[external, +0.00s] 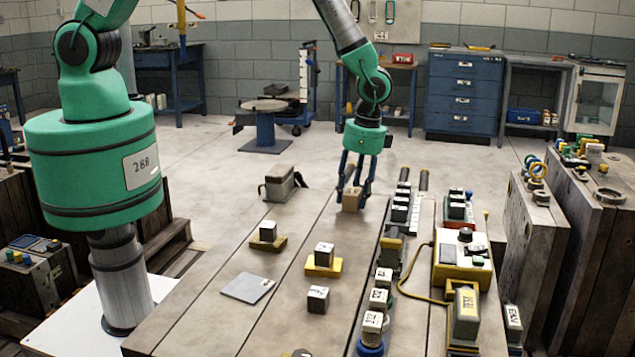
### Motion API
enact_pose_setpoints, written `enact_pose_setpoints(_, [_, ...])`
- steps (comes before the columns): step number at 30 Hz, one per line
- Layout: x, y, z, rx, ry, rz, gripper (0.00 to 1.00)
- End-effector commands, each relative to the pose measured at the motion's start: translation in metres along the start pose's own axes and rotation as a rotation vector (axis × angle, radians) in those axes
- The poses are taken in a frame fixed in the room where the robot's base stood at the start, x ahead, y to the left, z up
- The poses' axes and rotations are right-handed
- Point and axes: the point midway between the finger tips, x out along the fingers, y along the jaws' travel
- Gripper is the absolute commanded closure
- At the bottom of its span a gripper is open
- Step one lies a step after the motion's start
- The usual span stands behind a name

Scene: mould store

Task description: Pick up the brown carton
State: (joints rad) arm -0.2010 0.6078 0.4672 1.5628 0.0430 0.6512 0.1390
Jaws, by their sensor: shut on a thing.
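The brown carton (351,200) is a small tan box near the far end of the wooden table (330,218). My gripper (354,190) reaches down from above with its dark fingers on either side of the carton and is shut on it. The carton is upright, at or just above the table top; I cannot tell whether it touches the wood. The fingers hide part of its upper sides.
White-topped blocks on yellow bases (323,262) and a loose block (318,299) stand nearer. A grey plate (247,288) lies flat. A row of blocks and a yellow control box (462,262) fill the right side. A grey box (280,184) stands at the far left edge.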

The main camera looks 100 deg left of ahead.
Motion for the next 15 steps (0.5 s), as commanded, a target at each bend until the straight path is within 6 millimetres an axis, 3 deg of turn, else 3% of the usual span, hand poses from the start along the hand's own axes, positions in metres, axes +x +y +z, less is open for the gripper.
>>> enact_pose_setpoints(4, [-0.001, 0.0, 0.001, 0.0, -0.001, 0.0, 0.88])
enact_pose_setpoints(6, [-0.003, 0.0, 0.001, 0.0, -0.001, 0.0, 1.0])
enact_pose_setpoints(15, [-0.035, 0.0, 0.004, 0.0, 0.002, 0.0, 1.0])
